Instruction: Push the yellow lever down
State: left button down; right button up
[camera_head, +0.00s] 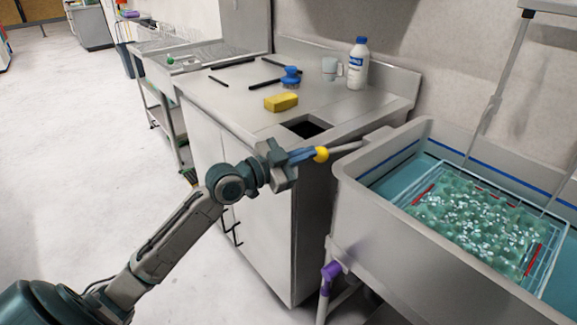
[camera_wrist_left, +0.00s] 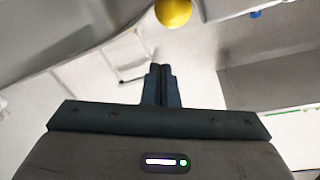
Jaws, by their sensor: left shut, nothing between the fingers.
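The yellow lever end (camera_head: 321,154) is a round yellow knob on a pale rod beside the counter's front edge, near the sink. In the left wrist view the yellow knob (camera_wrist_left: 173,12) shows at the top, just beyond my fingertips. My left gripper (camera_head: 306,155) is shut and empty, with its blue fingers pointing at the knob. In the left wrist view the shut fingers (camera_wrist_left: 160,72) lie slightly below the knob in the picture, with a gap between. In the head view the fingertips overlap the knob's left side; contact is unclear. My right gripper is not in view.
A sink (camera_head: 350,205) with a wire rack of eggs-like clutter stands right. The counter (camera_head: 240,105) holds a yellow sponge (camera_head: 281,102), a blue brush (camera_head: 291,77), a mug (camera_head: 331,68) and a bottle (camera_head: 357,66). Open floor (camera_head: 90,130) lies left.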

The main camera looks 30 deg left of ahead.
pick_arm(q)
jog(key=shift+s+a+f, duration=0.2)
jog(key=shift+s+a, duration=0.1)
jog(key=shift+s, duration=0.35)
jog(key=shift+s+a+f, duration=0.2)
jog(key=shift+s+a, duration=0.15)
jog(key=shift+s, duration=0.25)
jog(key=shift+s+a+f, duration=0.2)
jog(key=shift+s+a, duration=0.1)
jog(key=shift+s, duration=0.35)
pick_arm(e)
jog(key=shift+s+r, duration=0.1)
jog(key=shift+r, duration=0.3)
